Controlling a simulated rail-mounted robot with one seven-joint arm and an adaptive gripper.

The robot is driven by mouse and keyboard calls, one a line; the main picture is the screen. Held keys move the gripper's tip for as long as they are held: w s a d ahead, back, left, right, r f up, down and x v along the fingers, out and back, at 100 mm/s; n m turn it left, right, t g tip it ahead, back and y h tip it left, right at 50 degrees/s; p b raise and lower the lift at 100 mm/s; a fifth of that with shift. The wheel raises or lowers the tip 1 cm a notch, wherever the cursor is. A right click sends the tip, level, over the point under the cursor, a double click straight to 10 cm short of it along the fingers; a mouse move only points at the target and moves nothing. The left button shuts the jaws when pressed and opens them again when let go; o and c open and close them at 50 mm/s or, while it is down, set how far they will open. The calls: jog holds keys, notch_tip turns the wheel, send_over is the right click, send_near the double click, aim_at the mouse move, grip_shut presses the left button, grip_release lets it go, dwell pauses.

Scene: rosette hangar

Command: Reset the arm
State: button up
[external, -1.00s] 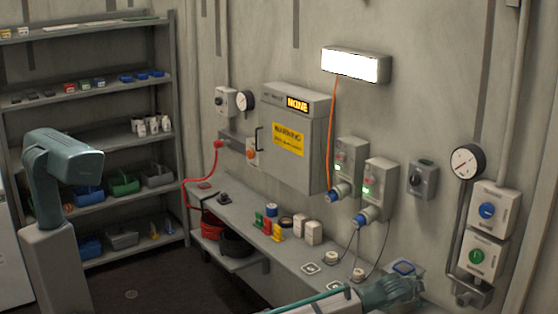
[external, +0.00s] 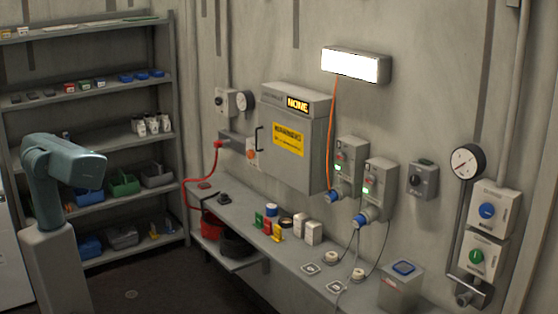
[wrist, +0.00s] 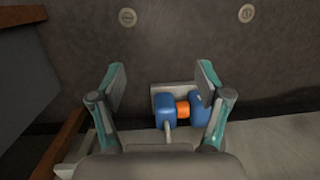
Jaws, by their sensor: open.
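My gripper (wrist: 163,82) shows in the wrist view, with its two teal-and-grey fingers spread wide. It is open, with nothing held between the fingers. Beyond them, between the fingers in the picture, is a blue fitting (wrist: 166,108) with an orange middle (wrist: 182,108), against a pale grey block. I cannot tell how far it is from the fingertips. In the external view only my teal arm link and grey column show at the left. My gripper is outside that view.
A cabinet (external: 290,120), switch boxes and gauges hang on the wall. Shelves (external: 90,75) stand at the left.

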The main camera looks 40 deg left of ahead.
jog(key=s+a+f+n+g, duration=0.1)
jog(key=s+a+f, duration=0.3)
jog(key=s, duration=0.7)
jog(key=s+a+f+n+g+h, duration=0.1)
jog(key=s+a+f+g, duration=0.3)
jog(key=s, duration=0.8)
jog(key=shift+s+a+n, duration=0.2)
jog(key=shift+a+n, duration=0.5)
jog(key=shift+n, duration=0.1)
jog(key=shift+f, duration=0.1)
